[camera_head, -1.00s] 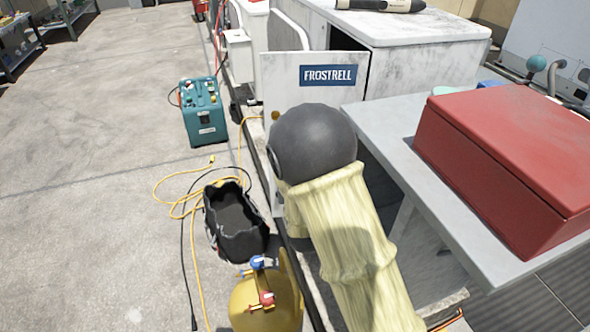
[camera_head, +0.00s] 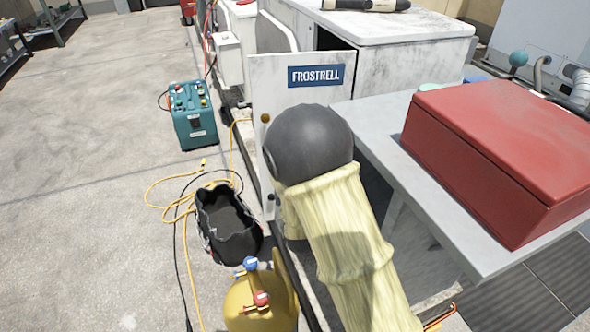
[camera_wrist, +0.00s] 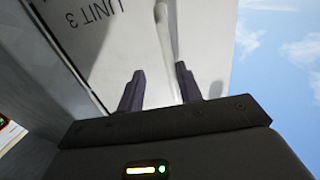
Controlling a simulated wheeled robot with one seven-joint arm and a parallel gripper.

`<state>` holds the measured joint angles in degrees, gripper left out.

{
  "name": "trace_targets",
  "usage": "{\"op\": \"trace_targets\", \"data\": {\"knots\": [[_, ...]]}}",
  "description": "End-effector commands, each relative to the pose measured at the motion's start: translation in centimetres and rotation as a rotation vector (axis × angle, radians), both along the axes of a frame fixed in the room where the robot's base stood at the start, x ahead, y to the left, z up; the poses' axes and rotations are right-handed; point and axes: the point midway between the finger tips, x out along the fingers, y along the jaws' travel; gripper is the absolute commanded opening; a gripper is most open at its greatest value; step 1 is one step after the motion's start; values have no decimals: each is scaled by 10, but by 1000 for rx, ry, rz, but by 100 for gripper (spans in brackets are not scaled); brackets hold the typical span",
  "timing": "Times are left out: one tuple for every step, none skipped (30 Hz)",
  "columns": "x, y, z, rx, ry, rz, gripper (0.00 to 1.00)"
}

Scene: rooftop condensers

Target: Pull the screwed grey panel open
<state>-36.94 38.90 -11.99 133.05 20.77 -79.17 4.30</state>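A pale grey panel (camera_head: 290,100) with a blue FROSTRELL label stands at the front of the white unit in the head view. A dark gap shows beside its upper right edge. My arm hides its lower part, and I cannot make out its screws. My gripper is hidden behind my arm there. In the wrist view, my gripper (camera_wrist: 160,88) has its two dark fingers apart. A pale upright bar or edge (camera_wrist: 165,35) runs between them, against a light surface (camera_wrist: 105,45) marked UNIT 3. I cannot tell whether the fingers touch it.
A red box (camera_head: 500,150) sits on a grey surface to the right. A black bag (camera_head: 228,225), a yellow cylinder (camera_head: 258,305), a teal machine (camera_head: 193,115) and loose yellow cable (camera_head: 165,208) lie left of my arm. Open concrete floor (camera_head: 90,130) is further left.

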Motion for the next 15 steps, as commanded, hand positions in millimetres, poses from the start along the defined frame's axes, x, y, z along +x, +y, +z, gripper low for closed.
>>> {"op": "trace_targets", "data": {"knots": [[1, -2, -1, -1, 1, -6, 31], [1, -2, -1, -1, 1, -6, 31], [1, -2, -1, -1, 1, -5, 31], [1, -2, 0, -1, 1, -5, 31], [1, -2, 0, -1, 1, -4, 31], [0, -1, 0, -1, 0, -4, 31], [0, -1, 0, -1, 0, -3, 31], [0, -1, 0, -1, 0, -3, 31], [0, -1, 0, 0, 0, -3, 31], [0, -1, 0, 0, 0, -3, 31], [-1, -1, 0, 0, 0, -2, 31], [-3, -1, 0, 0, 0, -2, 31], [-5, -1, 0, 0, 1, -2, 31], [-8, -2, 0, 0, 2, -1, 31], [-12, -2, 0, 0, 2, 0, 31]]}}
